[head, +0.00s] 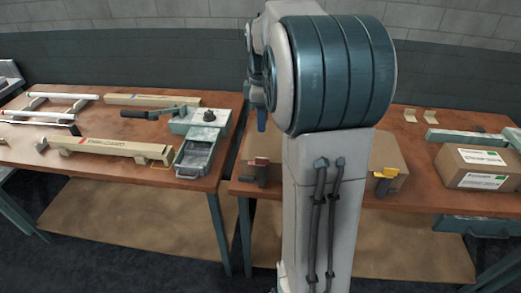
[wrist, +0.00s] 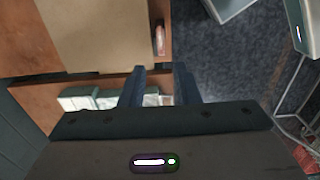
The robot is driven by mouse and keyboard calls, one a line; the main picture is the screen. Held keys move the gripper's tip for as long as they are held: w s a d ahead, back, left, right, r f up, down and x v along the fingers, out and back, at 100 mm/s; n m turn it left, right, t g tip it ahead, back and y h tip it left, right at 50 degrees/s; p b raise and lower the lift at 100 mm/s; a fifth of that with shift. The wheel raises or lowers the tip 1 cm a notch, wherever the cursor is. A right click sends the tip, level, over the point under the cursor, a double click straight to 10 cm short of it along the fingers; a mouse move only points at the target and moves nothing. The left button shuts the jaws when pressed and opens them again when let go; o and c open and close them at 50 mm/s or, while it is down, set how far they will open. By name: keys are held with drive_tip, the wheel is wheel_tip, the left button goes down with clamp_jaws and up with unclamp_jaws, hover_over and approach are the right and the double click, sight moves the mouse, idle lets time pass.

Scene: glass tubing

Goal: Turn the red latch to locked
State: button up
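The red latch (head: 262,163) sits at the front edge of the right-hand table, left of my arm, on a dark mount. A small reddish piece that looks like it shows in the wrist view (wrist: 160,40), beside the cardboard. Its exact angle is too small to tell. My gripper (wrist: 159,84) shows two dark fingers spread apart with nothing held between them. In the wrist view the reddish piece lies beyond the fingertips, apart from them. In the head view my arm hides most of the gripper; a dark blue tip (head: 262,121) shows above the latch.
A yellow latch (head: 386,176) sits at the same table edge, right of my arm. A cardboard box (head: 390,153) stands behind the latches, partly hidden by my arm. A labelled box (head: 472,166) is farther right. The left table (head: 110,188) holds tubes, long boxes and a green device.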

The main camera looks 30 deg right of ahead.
sight(262, 158)
wheel_tip(262, 158, down, 13)
drive_tip(key=shift+f+p, duration=0.15)
drive_tip(key=shift+p, duration=0.25)
clamp_jaws()
